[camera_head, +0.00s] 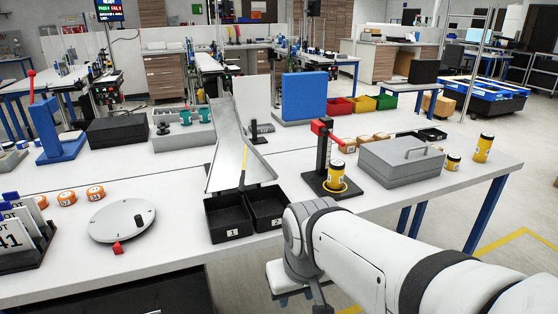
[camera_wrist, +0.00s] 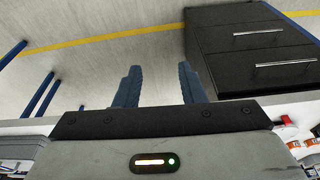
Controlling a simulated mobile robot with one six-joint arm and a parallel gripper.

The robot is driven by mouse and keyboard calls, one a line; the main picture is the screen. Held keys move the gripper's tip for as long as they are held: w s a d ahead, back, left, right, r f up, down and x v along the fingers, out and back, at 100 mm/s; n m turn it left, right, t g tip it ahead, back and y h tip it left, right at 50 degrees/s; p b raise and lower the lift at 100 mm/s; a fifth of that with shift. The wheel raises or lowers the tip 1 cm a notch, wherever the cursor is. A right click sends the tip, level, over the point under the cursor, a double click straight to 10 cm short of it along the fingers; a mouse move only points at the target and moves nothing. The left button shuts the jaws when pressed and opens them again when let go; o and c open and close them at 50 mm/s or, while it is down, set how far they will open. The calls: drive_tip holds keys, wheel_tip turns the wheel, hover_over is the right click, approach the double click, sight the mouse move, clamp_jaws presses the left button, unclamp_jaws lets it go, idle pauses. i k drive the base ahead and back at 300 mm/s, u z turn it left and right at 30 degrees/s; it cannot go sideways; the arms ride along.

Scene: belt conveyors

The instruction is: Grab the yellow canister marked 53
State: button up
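Three yellow canisters with dark lids show in the head view. One canister (camera_head: 335,177) stands on the black base of a stand with a red clamp (camera_head: 322,130). A small canister (camera_head: 453,162) and a taller canister (camera_head: 483,148) stand at the right end of the table, right of a grey lidded box (camera_head: 401,160). Their marks are too small to read, so I cannot tell which is 53. My gripper (camera_wrist: 160,76) is open and empty in the wrist view, with its two dark blue fingers apart. In the head view it is mostly hidden below my arm, in front of the table's front edge.
Black bins (camera_head: 228,219) marked 1 and 2 sit below a metal chute (camera_head: 238,150). A round grey device (camera_head: 122,220) and orange pucks (camera_head: 67,198) are at left. The wrist view shows floor and a black drawer cabinet (camera_wrist: 250,50). Some bare table lies around the bins.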

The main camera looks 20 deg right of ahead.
sight(336, 171)
drive_tip(key=i, duration=0.85)
